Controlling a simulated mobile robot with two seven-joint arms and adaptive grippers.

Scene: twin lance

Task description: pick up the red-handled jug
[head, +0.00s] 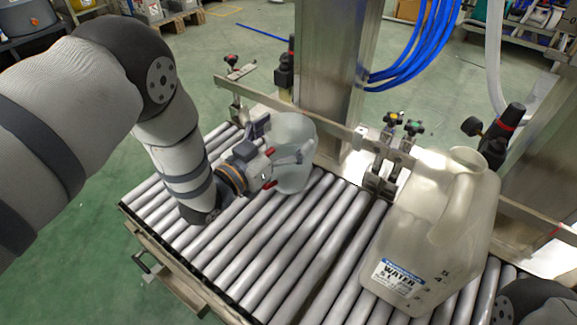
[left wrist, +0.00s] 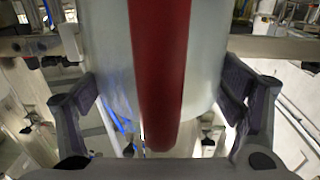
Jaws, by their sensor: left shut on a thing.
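The red-handled jug (head: 293,135) is a pale translucent vessel standing on the roller conveyor beside its rear rail. My left gripper (head: 276,143) reaches it from the left, with a finger on either side of it. Only small bits of red show there, as the gripper hides most of the handle. In the left wrist view the red handle (left wrist: 160,70) runs upright between the fingers, with the pale jug body (left wrist: 208,50) behind it. The left gripper (left wrist: 160,105) is shut on the jug. My right gripper is not in view.
A large water container (head: 440,225) with a label stands on the conveyor rollers (head: 290,245) at the right. The metal rail (head: 340,130) with clamps and a steel post (head: 333,70) stand behind the jug. Bare rollers lie between jug and container.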

